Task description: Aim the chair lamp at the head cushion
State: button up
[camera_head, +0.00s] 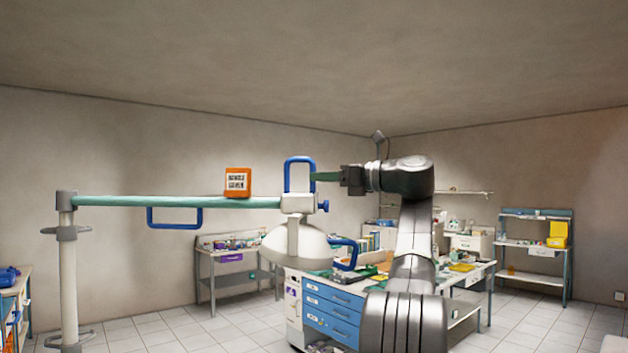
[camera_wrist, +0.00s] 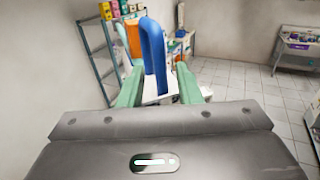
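The chair lamp is a white dome head (camera_head: 300,246) hanging from a white joint block at the end of a long green arm (camera_head: 140,201). A blue loop handle (camera_head: 287,175) stands upright on the block, and another blue handle (camera_head: 349,258) sticks out from the dome. My gripper (camera_head: 318,176) reaches in from the right at the upright handle. In the wrist view its two green fingers (camera_wrist: 160,72) are apart, with a blue handle (camera_wrist: 153,55) showing between them and gaps on both sides. I cannot tell whether they touch it. I cannot make out the head cushion.
A white pole (camera_head: 68,275) carries the lamp arm at the left. An orange sign (camera_head: 238,182) sits on the arm, with a blue loop (camera_head: 175,224) under it. A blue drawer cabinet (camera_head: 332,310) stands below the lamp. Shelves line the walls; tiled floor is open at the right.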

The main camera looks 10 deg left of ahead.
jog(key=v, duration=1)
jog(key=shift+d, duration=0.35)
jog(key=shift+s, duration=0.1)
jog(key=shift+f, duration=0.1)
jog(key=c, duration=0.5)
jog(key=s+d+f+m+b, duration=0.1)
jog(key=f+m+b, duration=0.1)
jog(key=m, duration=0.1)
jog(key=d+f+m+t+b, duration=0.1)
jog(key=d+f+m+b, duration=0.1)
jog(key=f+m, duration=0.1)
jog(key=s+d+f+m+t+b, duration=0.1)
jog(key=d+f+m+b, duration=0.1)
jog(key=f+m, duration=0.1)
jog(key=shift+s+f+h+b, duration=0.25)
jog(key=shift+s+h+b, duration=0.05)
jog(key=shift+s+h, duration=0.1)
grip_shut()
jog(key=s+d+f+m+t+h+b, duration=0.1)
jog(key=s+d+f+m+b, duration=0.15)
jog(key=f+m, duration=0.3)
jog(key=s+d+f+m+t+b, duration=0.1)
jog(key=s+f+m+b, duration=0.2)
jog(key=f+m, duration=0.25)
jog(key=w+d+p+x, duration=0.1)
jog(key=w+p+x, duration=0.1)
jog(key=x, duration=1.1)
jog(key=shift+w+d+r+m+p, duration=0.25)
jog(key=shift+w+d+m+p, duration=0.1)
jog(key=shift+p, duration=0.1)
